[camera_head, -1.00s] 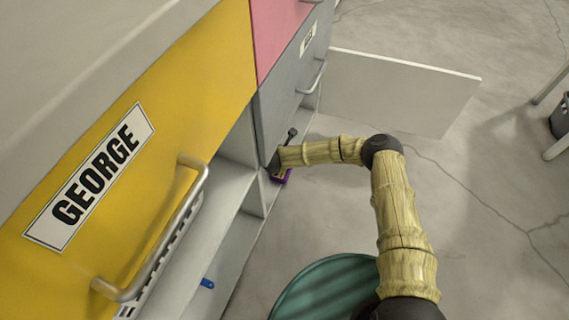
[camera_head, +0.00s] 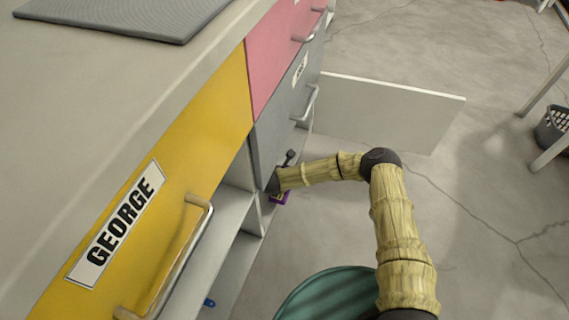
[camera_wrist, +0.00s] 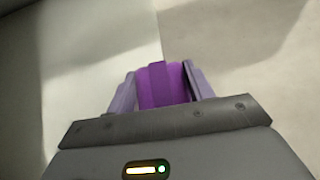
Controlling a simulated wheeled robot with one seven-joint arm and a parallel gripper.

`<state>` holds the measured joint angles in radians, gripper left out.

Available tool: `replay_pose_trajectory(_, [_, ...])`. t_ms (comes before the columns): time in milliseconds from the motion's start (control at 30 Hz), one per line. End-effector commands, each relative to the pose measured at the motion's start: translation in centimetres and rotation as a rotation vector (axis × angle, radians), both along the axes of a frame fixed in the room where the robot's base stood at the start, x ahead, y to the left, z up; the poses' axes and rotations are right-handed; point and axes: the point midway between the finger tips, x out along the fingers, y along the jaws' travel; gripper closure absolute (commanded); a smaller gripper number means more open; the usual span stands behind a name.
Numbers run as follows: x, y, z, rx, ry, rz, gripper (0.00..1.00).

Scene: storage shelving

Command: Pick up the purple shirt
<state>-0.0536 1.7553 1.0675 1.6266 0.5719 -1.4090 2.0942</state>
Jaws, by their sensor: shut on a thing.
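The purple shirt (camera_wrist: 160,88) shows as a bright purple piece between my fingers in the wrist view. My gripper (camera_wrist: 160,92) is shut on it, with a pale lilac finger on each side. In the head view my gripper (camera_head: 282,196) is at the end of my arm, low beside the cabinet front, and a small purple patch shows there. Most of the shirt's shape is hidden, and I cannot tell whether it touches the shelf.
The cabinet has a yellow drawer labelled GEORGE (camera_head: 115,230), a pink drawer (camera_head: 275,60) and a grey front (camera_head: 285,115). An open white door panel (camera_head: 380,110) stands beyond my gripper. A basket (camera_head: 552,128) is at the far right. The cracked floor (camera_head: 480,190) is mostly clear.

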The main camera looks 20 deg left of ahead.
Motion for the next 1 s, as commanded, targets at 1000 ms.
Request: replay_pose_trajectory(1000, [-12.0,-9.7,0.1,0.002,-0.003,-0.001,0.72])
